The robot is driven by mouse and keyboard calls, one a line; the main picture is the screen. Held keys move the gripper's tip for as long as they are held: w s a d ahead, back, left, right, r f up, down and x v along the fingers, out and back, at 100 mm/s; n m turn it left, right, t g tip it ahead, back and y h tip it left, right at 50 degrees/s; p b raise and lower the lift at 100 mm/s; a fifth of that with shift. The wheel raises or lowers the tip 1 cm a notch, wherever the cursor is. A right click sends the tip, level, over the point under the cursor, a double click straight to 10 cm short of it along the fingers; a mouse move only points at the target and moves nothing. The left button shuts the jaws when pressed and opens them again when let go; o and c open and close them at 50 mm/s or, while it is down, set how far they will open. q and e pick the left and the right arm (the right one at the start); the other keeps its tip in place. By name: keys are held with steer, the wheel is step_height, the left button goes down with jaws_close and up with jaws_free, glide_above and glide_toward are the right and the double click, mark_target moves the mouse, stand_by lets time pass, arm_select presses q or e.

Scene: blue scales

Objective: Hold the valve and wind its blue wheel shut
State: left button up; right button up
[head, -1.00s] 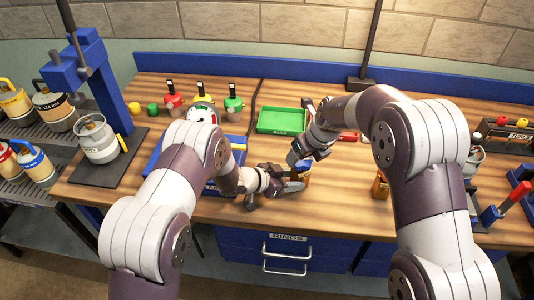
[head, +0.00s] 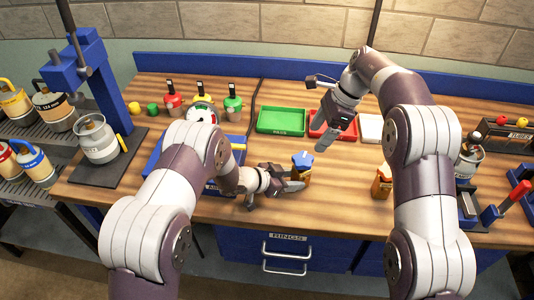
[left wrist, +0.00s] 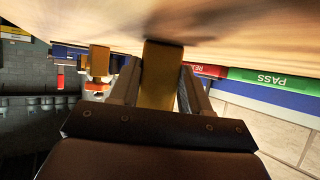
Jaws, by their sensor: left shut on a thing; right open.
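The valve (head: 301,178) is a small brass-coloured body with a blue wheel (head: 302,159) on top. It stands upright near the front middle of the bench. My left gripper (head: 296,184) is shut on the valve body from the left, below the wheel. In the left wrist view the brass body (left wrist: 160,75) sits between my two fingers, and the wheel is out of sight. My right gripper (head: 323,140) is open and empty, above and behind the valve, apart from the wheel. Whether the wheel is fully wound down cannot be told.
A green tray (head: 283,131) lies behind the valve. A red tray (head: 318,133), partly hidden by my right gripper, and a white one (head: 371,138) are beside it. Another brass-coloured piece (head: 381,184) stands to the right. Bench between is clear.

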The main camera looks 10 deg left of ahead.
steer(key=s+a+m+y, duration=1)
steer(key=a+m+y, duration=0.2)
steer(key=m, duration=0.8)
steer(key=shift+a+r+m+y, duration=0.15)
steer(key=shift+r+m+y, duration=0.2)
steer(key=shift+y, duration=0.55)
steer(key=shift+o, duration=0.3)
